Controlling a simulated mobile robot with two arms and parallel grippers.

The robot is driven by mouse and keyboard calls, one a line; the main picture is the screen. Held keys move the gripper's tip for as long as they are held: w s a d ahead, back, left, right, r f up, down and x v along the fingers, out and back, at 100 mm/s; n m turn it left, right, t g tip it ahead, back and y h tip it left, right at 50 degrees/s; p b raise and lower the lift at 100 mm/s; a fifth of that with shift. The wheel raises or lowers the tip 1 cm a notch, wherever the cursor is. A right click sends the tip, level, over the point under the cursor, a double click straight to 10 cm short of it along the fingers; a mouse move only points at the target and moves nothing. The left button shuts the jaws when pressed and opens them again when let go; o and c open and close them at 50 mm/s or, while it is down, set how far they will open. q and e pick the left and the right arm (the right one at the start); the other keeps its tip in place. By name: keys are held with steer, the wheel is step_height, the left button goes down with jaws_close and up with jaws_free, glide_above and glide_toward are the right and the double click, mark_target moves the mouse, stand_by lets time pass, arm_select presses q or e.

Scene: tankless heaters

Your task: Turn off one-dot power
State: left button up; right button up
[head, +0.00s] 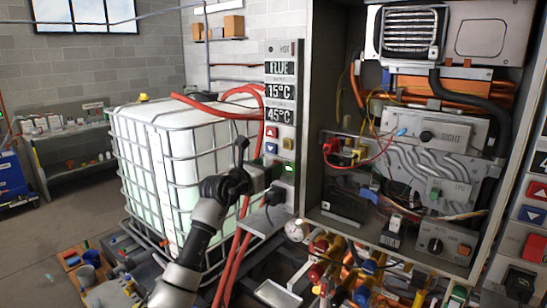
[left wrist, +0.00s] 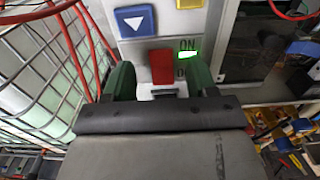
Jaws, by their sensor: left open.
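The narrow grey control panel (head: 284,110) in the head view carries a display reading FLUE, 15°C and 45°C, with buttons below. In the left wrist view, a red switch (left wrist: 162,66) sits beside a lit green light (left wrist: 188,55), with ON above it and partly hidden lettering below. My left gripper (left wrist: 160,84) is open, its green fingers on either side of the red switch's lower part; I cannot tell whether they touch it. In the head view the left gripper (head: 258,176) is at the panel's lower part and hides the switch. I cannot make out a one-dot mark.
A blue triangle button (left wrist: 135,20) is just above the switch. A caged white tank (head: 165,160) stands left of the panel, with red hoses (head: 240,235) beside my arm. The open heater cabinet (head: 313,110) is on the right. Pipes and valves (head: 345,275) crowd below.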

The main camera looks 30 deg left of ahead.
arm_select(q)
steer(key=shift+w+d+p, duration=0.1)
steer(key=shift+w+p, duration=0.3)
steer(key=shift+w, duration=1.15)
steer(key=c, duration=0.9)
steer(key=t+b, duration=0.2)
steer(key=b, duration=0.4)
steer(key=f+t+b, duration=0.1)
steer(key=b, duration=0.5)
steer(key=s+t+b, duration=0.1)
steer(key=t+b, duration=0.1)
steer(key=b, duration=0.4)
steer(key=shift+f+t, duration=0.3)
steer(key=shift+f, duration=0.1)
steer(key=shift+r+t+b, duration=0.15)
steer(key=shift+t+b, duration=0.15)
steer(key=shift+b, duration=0.5)
steer(key=o, duration=0.9)
